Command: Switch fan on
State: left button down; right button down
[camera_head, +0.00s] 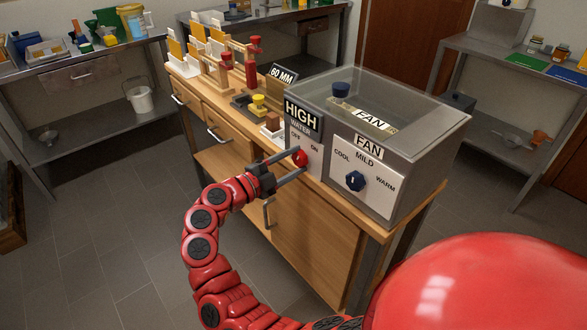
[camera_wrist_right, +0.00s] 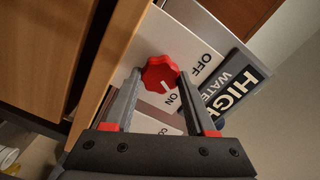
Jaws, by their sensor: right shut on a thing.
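The fan unit is a grey, glass-topped box (camera_head: 425,158) with a FAN label; its white front panel (camera_head: 377,193) reads COOL, MILD, WARM around a dark blue knob (camera_head: 355,181). Left of it is a narrow white panel marked OFF and ON, under a HIGH WATER sign (camera_head: 303,116). My right gripper (camera_head: 302,162) is shut on this panel's red knob (camera_head: 299,157). In the right wrist view the fingers (camera_wrist_right: 160,88) flank the red knob (camera_wrist_right: 160,72), whose pale mark appears to point toward ON. My left gripper is not in view.
The wooden cabinet (camera_head: 300,232) stands under the panels. Left along its top are a yellow-topped part (camera_head: 259,103), a 60 MM sign (camera_head: 283,75) and wooden racks with red parts (camera_head: 251,72). Metal benches stand at the far left and right.

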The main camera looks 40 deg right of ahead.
jog(key=shift+f+m+b, duration=0.1)
jog(key=shift+m+b, duration=0.65)
jog(key=shift+m, duration=0.35)
jog(key=shift+c, duration=1.1)
grip_release()
jog(key=s+a, duration=0.1)
jog(key=a, duration=1.6)
jog(key=shift+s+a+b, duration=0.15)
jog(key=shift+a+b, duration=0.05)
jog(key=shift+b, duration=0.1)
